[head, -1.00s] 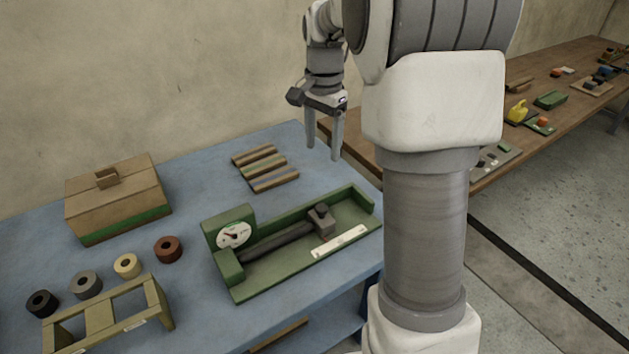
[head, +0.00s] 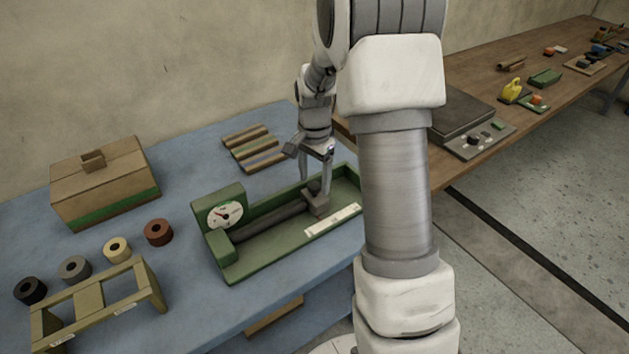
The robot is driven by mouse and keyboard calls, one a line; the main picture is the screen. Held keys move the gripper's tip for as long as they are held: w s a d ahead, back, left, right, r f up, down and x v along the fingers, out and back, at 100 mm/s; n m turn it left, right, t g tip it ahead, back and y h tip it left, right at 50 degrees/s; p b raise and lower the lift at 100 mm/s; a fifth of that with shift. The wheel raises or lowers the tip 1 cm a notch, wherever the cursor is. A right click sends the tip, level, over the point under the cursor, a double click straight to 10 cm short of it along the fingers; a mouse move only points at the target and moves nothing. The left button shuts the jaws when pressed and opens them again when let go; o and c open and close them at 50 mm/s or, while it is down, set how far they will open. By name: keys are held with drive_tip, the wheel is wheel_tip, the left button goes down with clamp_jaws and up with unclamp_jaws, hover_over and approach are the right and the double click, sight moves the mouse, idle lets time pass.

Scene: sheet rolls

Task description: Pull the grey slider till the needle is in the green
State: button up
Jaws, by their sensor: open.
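The green gauge fixture (head: 262,258) lies on the blue table. A white round dial (head: 225,215) stands at its left end. Its needle is small and points to the upper left; I cannot make out the green zone. A dark bar runs from the dial side to the grey slider (head: 318,204), a block with an upright knob near the right end of the tray. My gripper (head: 316,187) is open and points down at the slider, its fingertips close to the knob. I cannot tell whether they touch or straddle it.
A white labelled strip (head: 333,220) lies along the fixture's front. Striped bars (head: 254,148) lie behind it. A cardboard box (head: 105,182), several rolls (head: 117,249) and a wooden frame (head: 98,301) stand at left. A brown bench (head: 470,80) is at right.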

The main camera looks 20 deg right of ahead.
drive_tip(key=shift+f, duration=0.35)
clamp_jaws()
idle(1.2)
